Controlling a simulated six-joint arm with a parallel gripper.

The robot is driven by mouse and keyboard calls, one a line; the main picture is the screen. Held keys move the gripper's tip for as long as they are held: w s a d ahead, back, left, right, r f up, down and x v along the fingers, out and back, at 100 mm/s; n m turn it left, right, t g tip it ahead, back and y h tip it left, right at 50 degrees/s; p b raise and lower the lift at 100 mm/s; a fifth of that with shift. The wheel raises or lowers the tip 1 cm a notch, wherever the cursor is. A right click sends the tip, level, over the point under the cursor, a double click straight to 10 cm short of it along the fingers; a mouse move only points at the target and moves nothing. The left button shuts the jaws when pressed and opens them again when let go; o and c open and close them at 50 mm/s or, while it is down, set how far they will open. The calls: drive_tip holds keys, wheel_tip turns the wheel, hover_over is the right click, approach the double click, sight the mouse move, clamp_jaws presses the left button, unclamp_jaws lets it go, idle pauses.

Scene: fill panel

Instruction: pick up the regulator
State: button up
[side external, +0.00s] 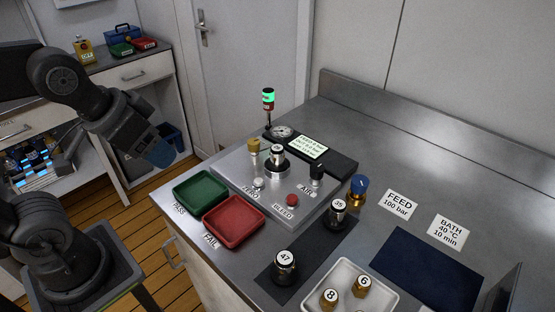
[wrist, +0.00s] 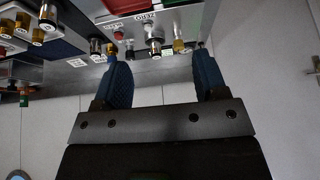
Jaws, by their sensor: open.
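No part is labelled regulator, so I cannot tell for certain which it is. A brass fitting with a blue knob (side external: 358,190) stands upright at the right corner of the grey fill panel (side external: 232,180). Black-based round parts marked 35 (side external: 337,212) and 47 (side external: 285,268) stand on a dark strip. A similar silver part (side external: 276,158) sits on the panel's middle. My gripper (side external: 160,150) is raised left of the bench, apart from all of these. In the wrist view its blue fingers (wrist: 160,65) are spread, with nothing between them held.
A green PASS tray (side external: 200,190) and a red FAIL tray (side external: 233,221) lie empty in front of the panel. A white tray (side external: 387,296) holds brass parts marked 8 and 6. A light tower (side external: 268,100) rises behind the panel. A dark blue mat (side external: 425,268) is bare.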

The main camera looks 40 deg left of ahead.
drive_tip(key=shift+r, duration=0.1)
drive_tip(key=w+d+r+m+g, duration=0.1)
drive_tip(key=w+r+m+g, duration=0.15)
drive_tip(key=w+m, duration=0.7)
drive_tip(key=m+g, duration=0.3)
drive_tip(key=m, duration=0.6)
hover_over(277, 148)
wheel_tip(277, 148, down, 5)
drive_tip(key=shift+n, duration=0.25)
drive_tip(key=f, duration=0.8)
drive_tip(key=shift+s+a+f, duration=0.1)
drive_tip(key=shift+s, duration=0.1)
drive_tip(key=shift+w+f, duration=0.15)
drive_tip(key=shift+f, duration=1.15)
drive_tip(key=shift+w+f, duration=0.1)
drive_tip(key=shift+f, duration=1.15)
drive_tip(key=c, duration=1.2)
